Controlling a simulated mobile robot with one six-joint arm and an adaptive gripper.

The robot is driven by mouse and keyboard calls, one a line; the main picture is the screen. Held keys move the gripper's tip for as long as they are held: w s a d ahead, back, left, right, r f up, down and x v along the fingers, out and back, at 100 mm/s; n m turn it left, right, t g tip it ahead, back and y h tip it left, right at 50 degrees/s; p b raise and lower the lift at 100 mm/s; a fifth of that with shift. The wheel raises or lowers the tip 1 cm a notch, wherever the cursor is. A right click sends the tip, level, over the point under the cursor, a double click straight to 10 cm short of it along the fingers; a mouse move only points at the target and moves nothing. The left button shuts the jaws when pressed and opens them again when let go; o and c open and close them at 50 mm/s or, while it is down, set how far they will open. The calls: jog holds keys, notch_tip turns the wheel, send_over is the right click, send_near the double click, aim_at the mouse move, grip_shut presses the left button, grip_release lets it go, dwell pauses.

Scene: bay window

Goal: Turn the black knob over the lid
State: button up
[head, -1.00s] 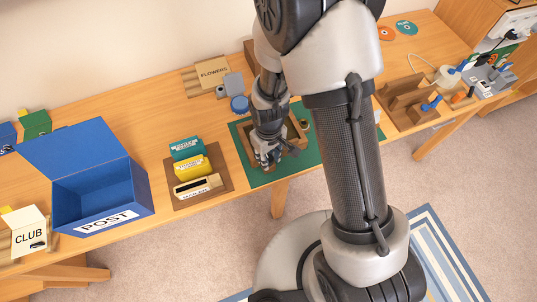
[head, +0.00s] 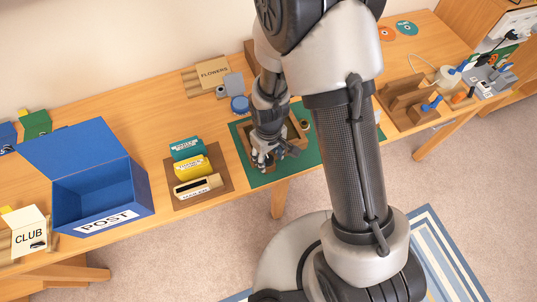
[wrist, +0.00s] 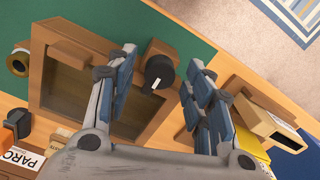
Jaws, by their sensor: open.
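The black knob (wrist: 159,72) shows in the wrist view, round, with a white mark on its face. It sits on a small wooden block (wrist: 163,49) at the edge of a wooden box (wrist: 42,75). The box's lid (wrist: 80,90) has a wooden frame around a darker panel. My gripper (wrist: 162,57) is open, with one finger on each side of the knob; I cannot tell whether either touches it. In the head view my gripper (head: 262,162) is low over the near side of the box and hides the knob.
The box stands on a green mat (head: 312,153) near the table's front edge. A brown tray (head: 222,187) with card holders lies to the left, then an open blue POST box (head: 103,190). A tape roll (wrist: 18,62) is beside the box. Wooden racks (head: 408,100) stand right.

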aim_at(269, 159)
notch_tip(269, 159, up, 12)
dwell(0.5)
dwell(0.4)
